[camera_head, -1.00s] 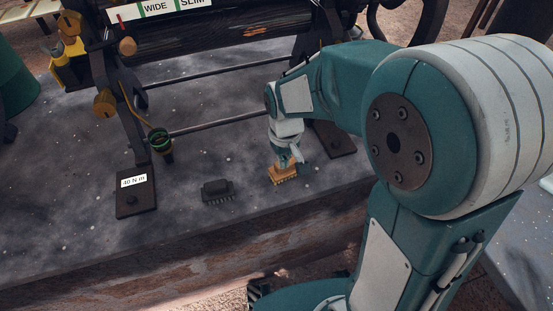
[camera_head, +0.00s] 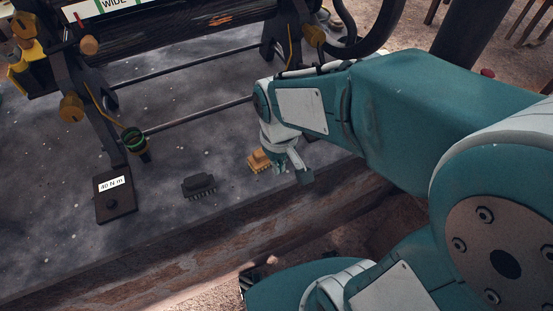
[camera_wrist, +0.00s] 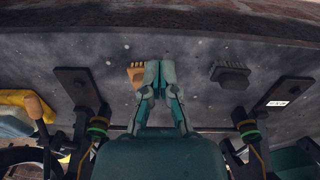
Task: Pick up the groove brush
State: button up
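Two small brushes lie on the dark speckled tabletop, and I cannot tell by label which is the groove brush. One is tan-orange (camera_head: 259,160), and the other is dark grey with bristles along its front edge (camera_head: 198,185). In the wrist view the tan brush (camera_wrist: 135,73) is just left of my fingers and partly hidden by them. The grey brush (camera_wrist: 230,74) is to their right, apart from them. My gripper (camera_wrist: 159,78) is empty, its fingertips close together. In the head view my gripper (camera_head: 290,169) is close to the tan brush, on its right.
A black foot plate labelled 40 N m (camera_head: 115,203) stands left of the grey brush. A metal rod (camera_head: 200,116) and the dark roller frame lie behind the brushes. The table's wooden front edge (camera_head: 180,256) runs in front. The tabletop left of the grey brush is clear up to the plate.

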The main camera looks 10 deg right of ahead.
jog(key=o, duration=0.9)
jog(key=shift+r, duration=0.1)
